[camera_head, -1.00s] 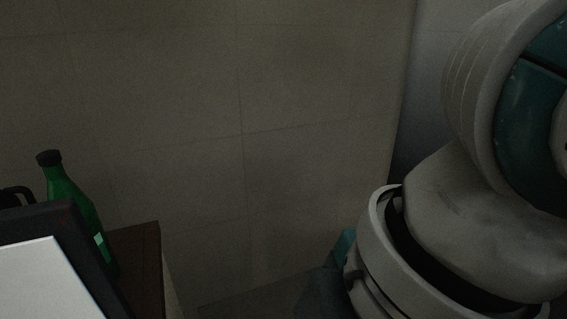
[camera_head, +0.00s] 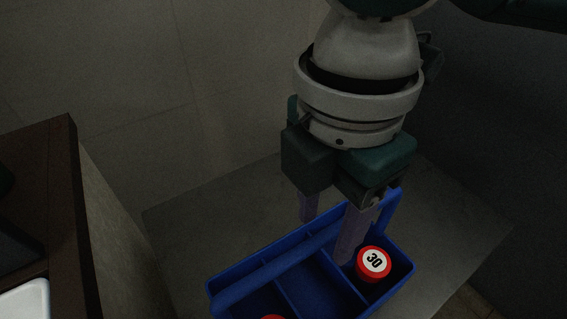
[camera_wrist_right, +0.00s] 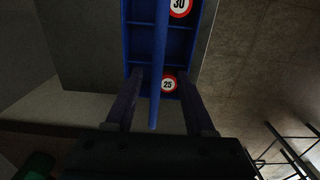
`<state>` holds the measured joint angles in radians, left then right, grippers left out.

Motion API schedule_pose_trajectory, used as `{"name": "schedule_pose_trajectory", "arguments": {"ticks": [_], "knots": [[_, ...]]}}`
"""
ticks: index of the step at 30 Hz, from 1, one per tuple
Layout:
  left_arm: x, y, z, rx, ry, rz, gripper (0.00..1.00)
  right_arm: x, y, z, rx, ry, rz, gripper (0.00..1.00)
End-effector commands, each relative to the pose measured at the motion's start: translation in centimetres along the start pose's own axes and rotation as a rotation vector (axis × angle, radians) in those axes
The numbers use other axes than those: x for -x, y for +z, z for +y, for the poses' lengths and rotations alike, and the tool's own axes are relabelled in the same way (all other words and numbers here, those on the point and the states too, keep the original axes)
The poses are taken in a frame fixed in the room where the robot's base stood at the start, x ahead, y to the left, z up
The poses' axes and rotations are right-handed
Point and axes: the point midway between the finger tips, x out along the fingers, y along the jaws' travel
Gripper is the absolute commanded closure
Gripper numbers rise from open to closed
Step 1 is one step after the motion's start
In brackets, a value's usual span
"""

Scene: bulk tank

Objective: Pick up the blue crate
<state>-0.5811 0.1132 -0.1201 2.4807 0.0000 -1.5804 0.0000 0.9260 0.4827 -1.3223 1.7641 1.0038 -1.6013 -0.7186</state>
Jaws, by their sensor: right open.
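The blue crate (camera_head: 318,285) stands on a grey surface at the lower middle of the head view, its front cut off by the frame. It has dividers and a long bar handle (camera_head: 270,272) across its top. My right gripper (camera_head: 327,240) points down over it, open, with one finger on each side of the handle. In the right wrist view the handle (camera_wrist_right: 160,45) runs between the open fingers of the right gripper (camera_wrist_right: 160,76); contact cannot be told. A red can marked 30 (camera_head: 374,262) sits in an end compartment. My left gripper is out of view.
The wrist view shows another round top, marked 25 (camera_wrist_right: 168,84), in the crate. A grey slab (camera_head: 190,225) lies under the crate, with a plain wall behind. A brown-topped counter (camera_head: 50,165) stands at the left. Dark bars (camera_wrist_right: 285,150) show at the wrist view's lower right.

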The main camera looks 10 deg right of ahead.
Motion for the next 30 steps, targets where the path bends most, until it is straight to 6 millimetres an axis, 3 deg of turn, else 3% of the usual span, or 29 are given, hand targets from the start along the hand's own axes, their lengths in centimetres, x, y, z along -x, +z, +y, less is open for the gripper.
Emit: {"name": "schedule_pose_trajectory", "arguments": {"ticks": [3, 8, 30], "knots": [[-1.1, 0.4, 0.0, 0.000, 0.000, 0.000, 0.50, -2.4, 0.4, 0.3, -0.001, -0.002, -0.001, 0.46], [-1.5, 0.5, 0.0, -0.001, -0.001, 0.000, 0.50, -3.9, 0.4, 0.3, 0.001, 0.000, 0.000, 0.46], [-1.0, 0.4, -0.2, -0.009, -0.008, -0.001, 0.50, -4.4, 0.3, 0.3, 0.001, 0.001, 0.001, 0.46]]}}
